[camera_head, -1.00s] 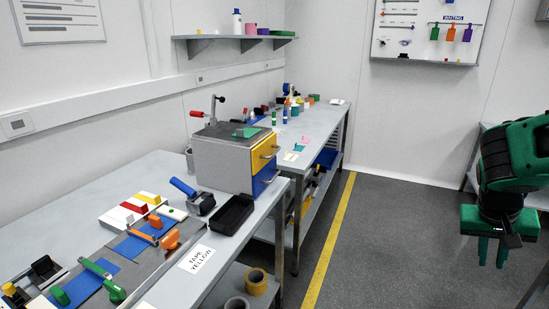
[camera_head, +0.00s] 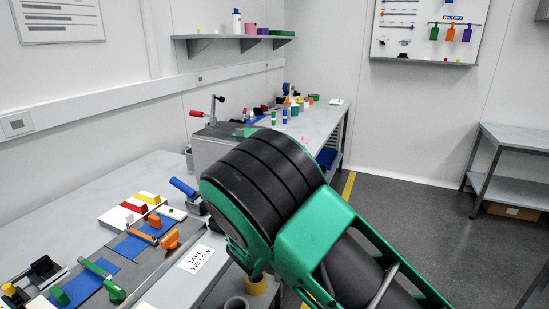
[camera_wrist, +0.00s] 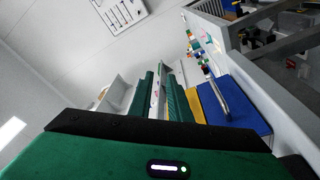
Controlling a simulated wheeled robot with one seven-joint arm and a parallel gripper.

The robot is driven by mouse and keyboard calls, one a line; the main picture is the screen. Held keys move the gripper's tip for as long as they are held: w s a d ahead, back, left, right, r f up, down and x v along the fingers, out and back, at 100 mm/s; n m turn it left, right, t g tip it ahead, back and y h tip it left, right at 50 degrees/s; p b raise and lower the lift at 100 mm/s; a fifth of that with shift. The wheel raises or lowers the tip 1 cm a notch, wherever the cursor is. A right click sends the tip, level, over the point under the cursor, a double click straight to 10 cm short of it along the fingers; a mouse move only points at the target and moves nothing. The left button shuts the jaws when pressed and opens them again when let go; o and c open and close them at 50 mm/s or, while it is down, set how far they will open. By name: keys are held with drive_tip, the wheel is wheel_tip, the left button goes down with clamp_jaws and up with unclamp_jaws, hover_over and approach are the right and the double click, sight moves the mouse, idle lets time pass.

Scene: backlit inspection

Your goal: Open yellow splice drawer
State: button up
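The drawer cabinet (camera_head: 207,153) is grey and stands on the bench; my arm covers its drawer fronts in the head view. In the wrist view the yellow splice drawer (camera_wrist: 195,105) shows as a strip beside the right finger, partly hidden by it. The blue drawer (camera_wrist: 245,105) lies to its right, with a pale bar handle (camera_wrist: 218,97) near the edge between the two. My gripper (camera_wrist: 163,85) has its two green fingers apart, close to the yellow front. I cannot tell whether the yellow drawer's handle lies between them. The gripper is hidden in the head view.
A clamp with a red handle (camera_head: 198,114) stands on the cabinet. Fixtures with orange and green clamps (camera_head: 168,240) and a "TAPE YELLOW" card (camera_head: 196,258) lie on the near bench. A tape roll (camera_head: 256,285) sits below. A grey table (camera_head: 515,137) stands at the right.

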drive_tip(key=s+a+n+t+y, duration=0.1)
drive_tip(key=s+a+n+y, duration=0.15)
drive_tip(key=a, duration=0.65)
drive_tip(key=shift+n+y, duration=0.35)
drive_tip(key=w, duration=0.3)
drive_tip(key=w+r, duration=0.1)
drive_tip(key=w, duration=0.7)
drive_tip(key=shift+d+r, duration=0.25)
drive_tip(key=shift+r, duration=0.1)
drive_tip(key=shift+c, duration=0.3)
